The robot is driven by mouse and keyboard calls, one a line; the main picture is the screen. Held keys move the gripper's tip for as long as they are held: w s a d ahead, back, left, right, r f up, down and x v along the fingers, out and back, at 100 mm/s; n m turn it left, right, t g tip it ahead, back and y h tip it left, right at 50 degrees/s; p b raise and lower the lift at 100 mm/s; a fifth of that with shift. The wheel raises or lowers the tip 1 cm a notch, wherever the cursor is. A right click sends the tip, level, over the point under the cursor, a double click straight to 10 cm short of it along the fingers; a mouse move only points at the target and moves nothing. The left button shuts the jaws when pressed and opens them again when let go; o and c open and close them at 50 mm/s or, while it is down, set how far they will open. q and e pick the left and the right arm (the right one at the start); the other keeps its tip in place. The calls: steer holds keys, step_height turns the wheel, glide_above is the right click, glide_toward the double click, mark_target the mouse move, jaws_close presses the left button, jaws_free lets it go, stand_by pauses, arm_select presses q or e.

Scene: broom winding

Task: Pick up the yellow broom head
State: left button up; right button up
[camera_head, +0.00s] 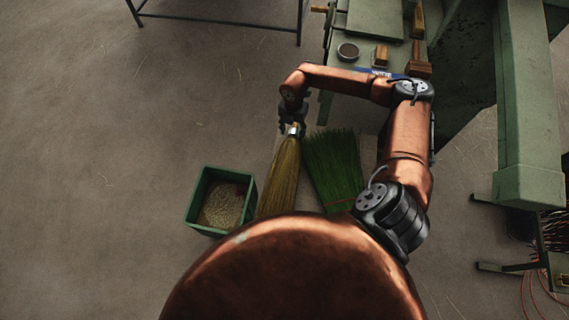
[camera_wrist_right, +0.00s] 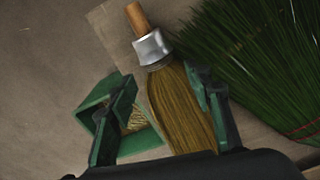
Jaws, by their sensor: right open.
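The yellow broom head (camera_head: 278,180) is a bundle of straw-coloured bristles with a silver collar and a short wooden stub. It lies near the middle of the head view, its collar end pointing up the picture. In the right wrist view, the broom head (camera_wrist_right: 178,108) shows between the fingers, nearer the right-hand finger, which overlaps its edge. My right gripper (camera_head: 292,121) is open over the collar end, and its fingers also show in the right wrist view (camera_wrist_right: 162,82). I cannot tell whether a finger touches the bristles. My left gripper is out of view.
A green bristle bundle (camera_head: 334,165) lies just right of the broom head. A green bin (camera_head: 190,206) with straw-like scraps stands to its left. A green workbench (camera_head: 345,108) with small wooden pieces is at the upper right. Floor at left is clear.

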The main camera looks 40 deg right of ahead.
mark_target(292, 137)
steer(key=shift+d+f+b, duration=0.15)
steer(key=shift+f+b, duration=0.5)
steer(key=shift+f, duration=2.55)
steer(key=shift+c, duration=0.5)
steer(key=shift+r, duration=0.1)
steer(key=c, duration=1.1)
